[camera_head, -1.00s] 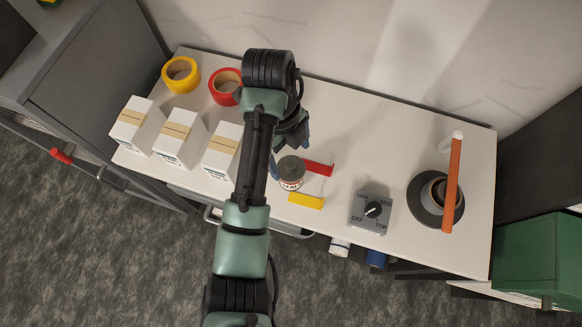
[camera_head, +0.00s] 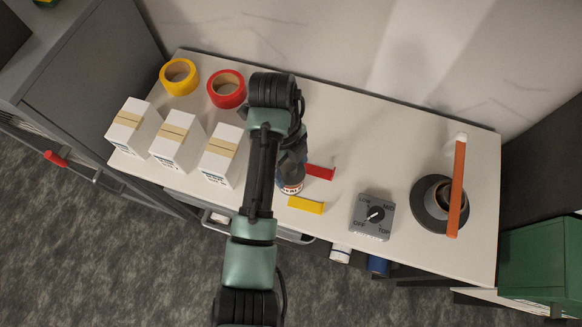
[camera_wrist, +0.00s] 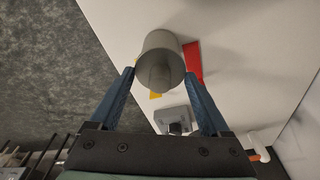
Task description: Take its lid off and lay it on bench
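A small grey tin (camera_head: 291,188) with a printed label stands on the white bench (camera_head: 340,130). The head view shows only its lower part, since my gripper covers its top. In the wrist view the tin (camera_wrist: 160,42) has a round grey lid (camera_wrist: 174,64) with a knob (camera_wrist: 160,78) facing the camera. My gripper (camera_wrist: 159,76) is open, with one blue finger on each side of the lid and visible gaps. Its fingers hold nothing. In the head view my gripper (camera_head: 291,168) is right over the tin.
A red block (camera_head: 319,173) and a yellow block (camera_head: 306,205) lie close to the tin. White boxes (camera_head: 223,155) and tape rolls (camera_head: 226,89) stand left. A dial box (camera_head: 373,217) and dark round stand (camera_head: 430,213) are right. Bench behind the tin is clear.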

